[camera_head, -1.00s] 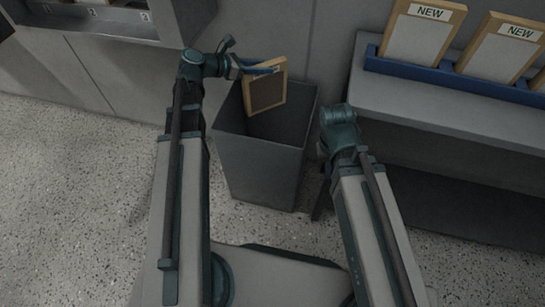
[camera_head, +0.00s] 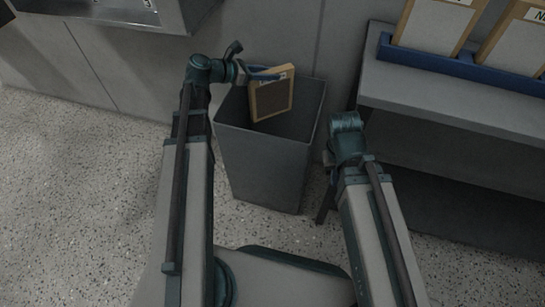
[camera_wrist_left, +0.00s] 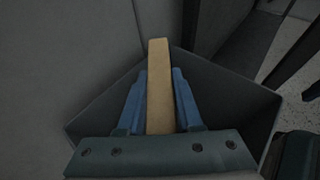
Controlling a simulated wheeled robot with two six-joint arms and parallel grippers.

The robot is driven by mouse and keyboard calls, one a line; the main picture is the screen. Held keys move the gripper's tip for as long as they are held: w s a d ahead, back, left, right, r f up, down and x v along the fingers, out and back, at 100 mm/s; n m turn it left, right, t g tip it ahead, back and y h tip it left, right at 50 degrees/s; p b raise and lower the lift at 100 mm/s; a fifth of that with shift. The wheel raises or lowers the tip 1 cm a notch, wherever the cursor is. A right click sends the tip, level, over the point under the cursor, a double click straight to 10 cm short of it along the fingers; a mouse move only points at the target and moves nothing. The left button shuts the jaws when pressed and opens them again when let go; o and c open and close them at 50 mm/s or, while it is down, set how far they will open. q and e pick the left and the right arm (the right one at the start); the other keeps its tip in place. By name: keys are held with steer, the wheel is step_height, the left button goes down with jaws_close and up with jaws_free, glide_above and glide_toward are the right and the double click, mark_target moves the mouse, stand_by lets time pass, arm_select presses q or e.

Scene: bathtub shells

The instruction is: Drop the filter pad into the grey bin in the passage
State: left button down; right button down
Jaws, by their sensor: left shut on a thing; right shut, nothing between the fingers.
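The filter pad (camera_head: 272,98) has a pale wooden frame, a dark brown-grey face and a small light label near its top. My left gripper (camera_head: 266,75) is shut on its upper edge and holds it slightly tilted over the mouth of the grey bin (camera_head: 264,172). In the left wrist view, the pad's narrow edge (camera_wrist_left: 159,90) stands between the two blue fingers (camera_wrist_left: 160,72), with the bin's walls (camera_wrist_left: 235,95) around and below. I cannot tell how far the pad's lower edge is below the rim. My right arm ends right of the bin; its fingers are hidden.
A grey bench (camera_head: 440,98) at the right carries a blue rack (camera_head: 440,73) with pads standing in it. A grey wall (camera_head: 270,35) is behind the bin. A metal basin unit (camera_head: 120,12) is at the upper left. Speckled floor (camera_head: 75,190) is clear at the left.

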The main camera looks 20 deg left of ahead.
arm_select(q)
steer(key=c, duration=0.5)
jaws_free()
steer(key=p+v, duration=0.5)
steer(key=v, duration=0.9)
steer(key=shift+d+r, duration=0.1)
